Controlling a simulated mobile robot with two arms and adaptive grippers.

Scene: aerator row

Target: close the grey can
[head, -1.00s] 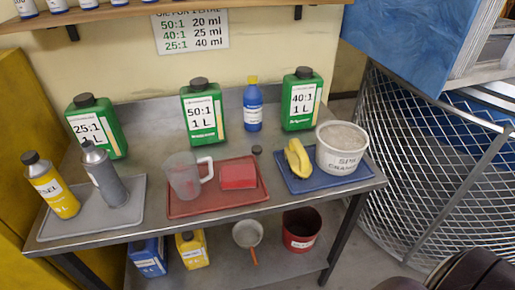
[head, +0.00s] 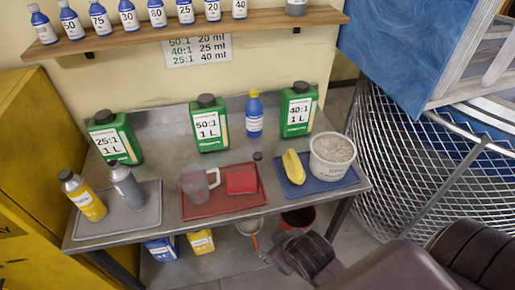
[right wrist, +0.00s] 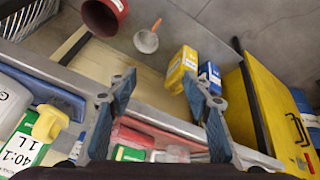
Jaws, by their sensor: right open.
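The grey can (head: 128,188) stands on the grey tray (head: 148,214) at the left of the workbench, beside a yellow can (head: 86,200). Its dark top is too small to tell whether a cap is on it. A small dark cap (head: 257,156) lies on the bench behind the red tray, away from the can. My right gripper (head: 287,262) is at the bench's front edge, low and to the right. In the right wrist view my right gripper (right wrist: 159,75) is open, with nothing between its fingers. My left gripper is not in view.
The red tray (head: 186,214) holds a clear jug (head: 195,188) and a red block (head: 241,182). The blue tray (head: 324,188) holds a yellow cloth-like thing (head: 293,166) and a white tub (head: 330,168). Green cans stand behind. A shelf (head: 190,37) hangs above.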

